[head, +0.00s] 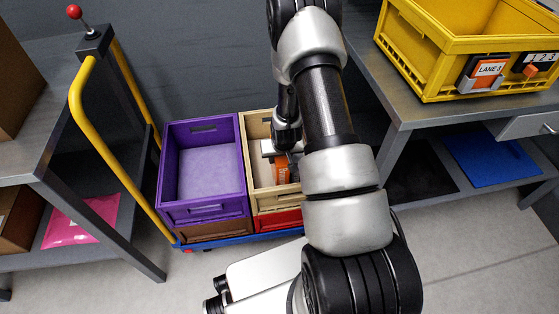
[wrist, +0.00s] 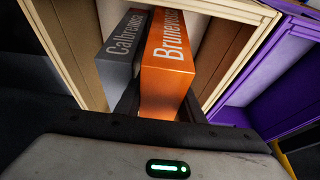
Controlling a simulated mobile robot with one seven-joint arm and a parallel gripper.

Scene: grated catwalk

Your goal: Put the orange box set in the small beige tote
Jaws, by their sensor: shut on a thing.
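The beige tote (head: 273,203) is the right one of two open totes on top of a cart; its walls also show in the wrist view (wrist: 72,50). The orange box set (head: 281,170) is inside the tote's opening, and its orange lettered side shows in the wrist view (wrist: 168,70). My gripper (head: 281,158) points down into the tote and is shut on the orange box set. A grey lettered item (wrist: 122,50) stands close beside the orange box. My arm hides the tote's right part. I cannot tell whether the box touches the tote floor.
An empty purple tote (head: 203,212) adjoins the beige tote on the left. Brown (head: 213,230) and red (head: 280,220) containers sit below them. The cart has a yellow handle (head: 84,125). A yellow crate (head: 430,72) stands on the right bench; a left bench holds boxes.

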